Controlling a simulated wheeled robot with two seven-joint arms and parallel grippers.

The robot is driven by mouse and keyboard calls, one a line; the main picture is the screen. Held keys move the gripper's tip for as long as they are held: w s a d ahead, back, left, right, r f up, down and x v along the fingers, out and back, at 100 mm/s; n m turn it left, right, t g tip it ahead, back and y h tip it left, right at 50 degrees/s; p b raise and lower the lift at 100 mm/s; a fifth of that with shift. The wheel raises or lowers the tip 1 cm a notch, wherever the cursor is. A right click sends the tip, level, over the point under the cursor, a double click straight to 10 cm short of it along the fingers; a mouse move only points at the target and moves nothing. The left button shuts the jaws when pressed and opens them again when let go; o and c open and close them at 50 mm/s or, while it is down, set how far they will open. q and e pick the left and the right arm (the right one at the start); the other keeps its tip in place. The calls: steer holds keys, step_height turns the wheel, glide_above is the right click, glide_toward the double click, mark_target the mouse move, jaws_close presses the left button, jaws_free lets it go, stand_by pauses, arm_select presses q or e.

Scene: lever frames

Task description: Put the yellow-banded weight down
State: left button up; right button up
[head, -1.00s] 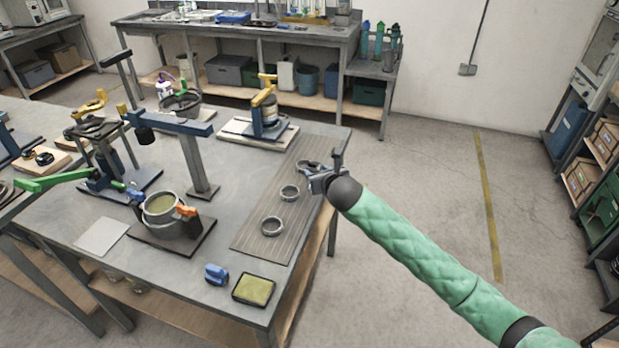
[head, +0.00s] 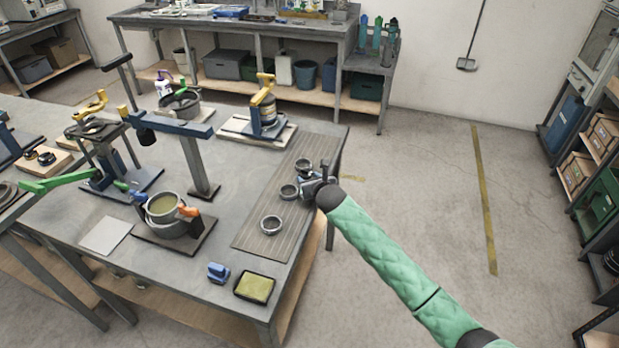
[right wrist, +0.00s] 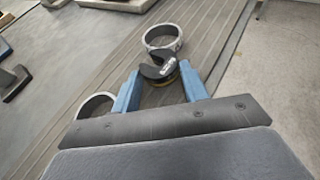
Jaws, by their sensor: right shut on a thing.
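The yellow-banded weight (right wrist: 152,73) is a dark, slotted disc with a thin yellow band showing at its lower edge. My right gripper (right wrist: 158,78) has its blue fingers shut on it. In the head view my right gripper (head: 309,181) is over the right part of the ribbed mat (head: 262,241), beside the rings; the weight is hard to make out there. In the right wrist view, one grey ring (right wrist: 148,44) lies just beyond the weight and another (right wrist: 82,108) lies to the left. Whether the weight touches the mat is unclear. My left gripper is not in view.
Rings also show in the head view, one at the middle (head: 283,192) and one nearer (head: 263,226). A blue block (head: 217,272) and a yellow-green pad (head: 255,287) lie at the front. A blue-armed stand (head: 192,160) and a pot (head: 164,222) stand to the left.

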steer(key=shift+d, duration=0.1)
steer(key=o, duration=0.7)
